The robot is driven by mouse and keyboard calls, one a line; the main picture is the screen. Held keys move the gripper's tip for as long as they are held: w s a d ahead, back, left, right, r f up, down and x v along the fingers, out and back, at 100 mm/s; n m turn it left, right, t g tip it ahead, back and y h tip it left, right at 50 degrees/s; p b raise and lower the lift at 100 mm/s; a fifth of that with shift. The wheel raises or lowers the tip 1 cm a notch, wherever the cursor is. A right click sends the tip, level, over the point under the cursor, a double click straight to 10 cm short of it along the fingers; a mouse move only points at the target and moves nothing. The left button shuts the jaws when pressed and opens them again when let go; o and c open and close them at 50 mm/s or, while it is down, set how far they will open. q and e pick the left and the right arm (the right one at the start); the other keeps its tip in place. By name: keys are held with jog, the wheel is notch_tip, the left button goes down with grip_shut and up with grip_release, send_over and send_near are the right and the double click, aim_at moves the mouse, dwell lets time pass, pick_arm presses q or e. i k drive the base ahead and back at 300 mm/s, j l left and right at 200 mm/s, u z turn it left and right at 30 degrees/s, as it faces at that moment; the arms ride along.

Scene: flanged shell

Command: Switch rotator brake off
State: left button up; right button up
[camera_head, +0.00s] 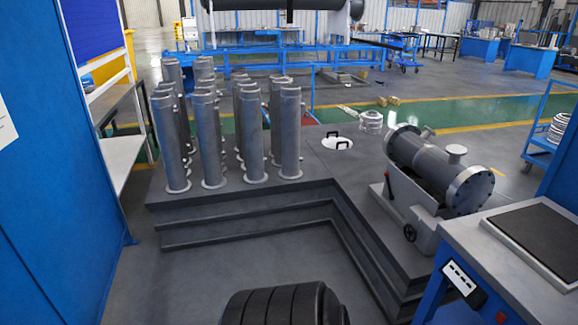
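A grey flanged shell (432,163) lies tilted on a light grey rotator stand (408,207) at the right, on the dark raised platform. Neither of my grippers is in view.
Several upright grey cylinders (289,135) stand on the stepped platform (250,205) at the left. A blue-framed table (500,262) with a black-topped plate and a white panel (464,279) is at the lower right. A blue cabinet (45,215) is at the left.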

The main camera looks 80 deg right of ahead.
aim_at(385, 175)
jog(key=z, duration=3.5)
jog(key=i+j+z, duration=0.1)
jog(key=i+j, duration=1.15)
jog(key=i, duration=0.35)
jog(key=i+j+z, duration=0.1)
jog(key=i+j, duration=1.3)
jog(key=i, duration=0.1)
